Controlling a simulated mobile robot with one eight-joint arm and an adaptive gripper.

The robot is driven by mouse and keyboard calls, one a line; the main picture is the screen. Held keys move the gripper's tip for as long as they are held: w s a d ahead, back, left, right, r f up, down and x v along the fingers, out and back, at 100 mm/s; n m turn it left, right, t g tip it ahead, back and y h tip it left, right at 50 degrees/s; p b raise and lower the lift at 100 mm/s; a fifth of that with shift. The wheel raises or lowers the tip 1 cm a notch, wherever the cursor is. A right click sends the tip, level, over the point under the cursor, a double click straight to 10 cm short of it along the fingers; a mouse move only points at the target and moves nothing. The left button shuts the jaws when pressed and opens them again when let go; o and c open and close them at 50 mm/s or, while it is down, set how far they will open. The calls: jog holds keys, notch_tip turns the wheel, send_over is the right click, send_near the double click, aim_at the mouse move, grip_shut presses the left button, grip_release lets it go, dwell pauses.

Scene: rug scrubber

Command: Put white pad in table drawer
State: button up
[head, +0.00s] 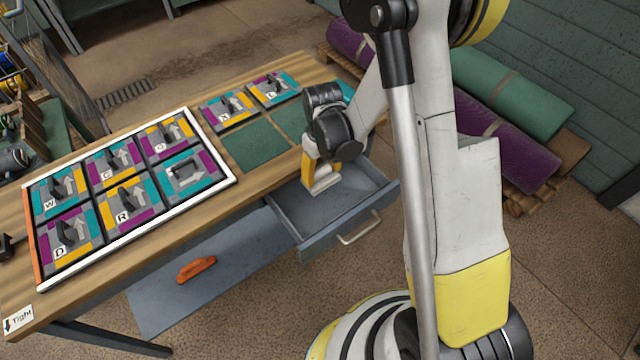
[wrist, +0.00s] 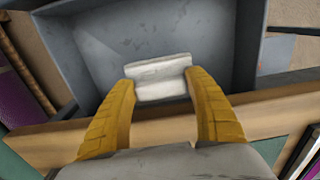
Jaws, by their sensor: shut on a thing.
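The white pad (wrist: 160,78) is between the yellow fingertips of my gripper (wrist: 162,88) in the wrist view. My gripper is shut on it. In the head view the pad (head: 322,184) shows below my gripper (head: 320,172), over the open table drawer (head: 362,203). The drawer is grey, pulled out from the table's right end, and its inside looks empty apart from the pad. In the wrist view the drawer's floor (wrist: 110,35) lies beyond the pad. I cannot tell whether the pad touches the floor.
The wooden table (head: 262,180) carries a white-framed board (head: 130,240) of lettered tiles. Green squares (head: 255,145) and two more tiles lie behind. An orange-handled thing (head: 196,268) lies on the lower shelf. Rolled rugs (head: 510,95) lie on a pallet at the right.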

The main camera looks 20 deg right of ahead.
aim_at(320, 181)
jog(key=shift+w+a+f, duration=0.15)
jog(key=shift+w+f, duration=0.3)
jog(key=shift+w, duration=0.05)
notch_tip(320, 181, down, 4)
jog(key=shift+r+b, duration=0.1)
jog(key=shift+b, duration=1.15)
jog(key=shift+r, duration=0.1)
jog(key=o, duration=1.3)
